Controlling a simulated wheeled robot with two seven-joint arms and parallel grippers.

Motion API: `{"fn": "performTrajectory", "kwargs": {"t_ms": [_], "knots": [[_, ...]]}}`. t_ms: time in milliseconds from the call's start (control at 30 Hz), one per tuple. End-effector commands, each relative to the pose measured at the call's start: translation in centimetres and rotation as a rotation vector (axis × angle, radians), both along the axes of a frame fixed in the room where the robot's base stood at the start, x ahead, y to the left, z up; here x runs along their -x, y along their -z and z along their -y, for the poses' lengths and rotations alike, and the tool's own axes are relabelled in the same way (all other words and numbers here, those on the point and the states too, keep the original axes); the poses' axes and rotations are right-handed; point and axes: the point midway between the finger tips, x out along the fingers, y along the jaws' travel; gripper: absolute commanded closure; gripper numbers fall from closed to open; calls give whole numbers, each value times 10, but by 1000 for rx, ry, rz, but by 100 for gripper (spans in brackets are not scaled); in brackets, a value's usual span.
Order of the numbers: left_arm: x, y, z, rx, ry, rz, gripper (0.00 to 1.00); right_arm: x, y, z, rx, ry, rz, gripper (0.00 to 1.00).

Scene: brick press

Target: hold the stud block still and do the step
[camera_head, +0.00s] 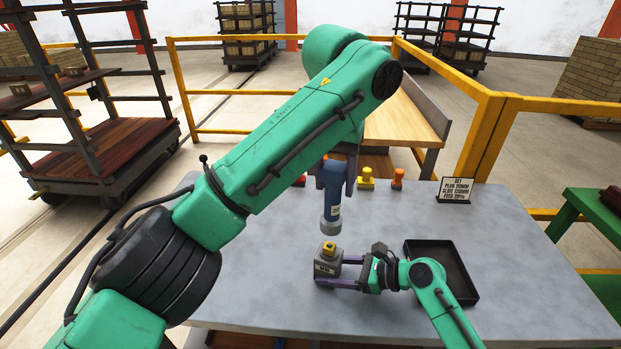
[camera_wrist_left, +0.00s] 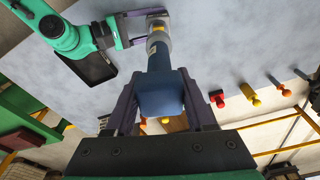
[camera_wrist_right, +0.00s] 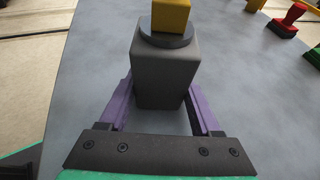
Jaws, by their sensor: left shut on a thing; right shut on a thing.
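The grey stud block (camera_head: 324,268) stands on the grey table, a yellow square piece (camera_head: 329,248) on its round top collar. My right gripper (camera_head: 340,273) is shut on the block from the right side; in the right wrist view its purple fingers flank the block (camera_wrist_right: 165,75). My left gripper (camera_head: 337,168) is shut on a blue tool (camera_head: 331,190) with a grey round head (camera_head: 331,222). The tool points down, its head just above the yellow piece with a small gap in the head view. The left wrist view shows the blue tool (camera_wrist_left: 163,95) between the fingers.
A black tray (camera_head: 439,247) lies right of the block, behind my right arm. Orange (camera_head: 398,177) and yellow (camera_head: 366,180) knobbed pieces and a small sign (camera_head: 454,190) stand along the back edge. A yellow railing (camera_head: 487,125) runs behind. The table's front left is clear.

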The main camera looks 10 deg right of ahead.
Motion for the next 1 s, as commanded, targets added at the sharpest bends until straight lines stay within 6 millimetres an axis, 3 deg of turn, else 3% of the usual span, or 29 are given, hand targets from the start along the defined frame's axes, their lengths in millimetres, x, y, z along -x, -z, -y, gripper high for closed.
{"fn": "performTrajectory", "kwargs": {"t_ms": [267, 700, 1000], "knots": [[1, 3, -1, -1, -1, 0, 100, 0, 1, 0, 1, -1, -1, 84], [1, 44, -1, 0, -3, 0, 100, 0, 1, 0, 0, -1, -2, 84], [0, 47, -1, 0, -4, 1, 100, 0, 1, 0, 0, -1, -2, 84]]}}
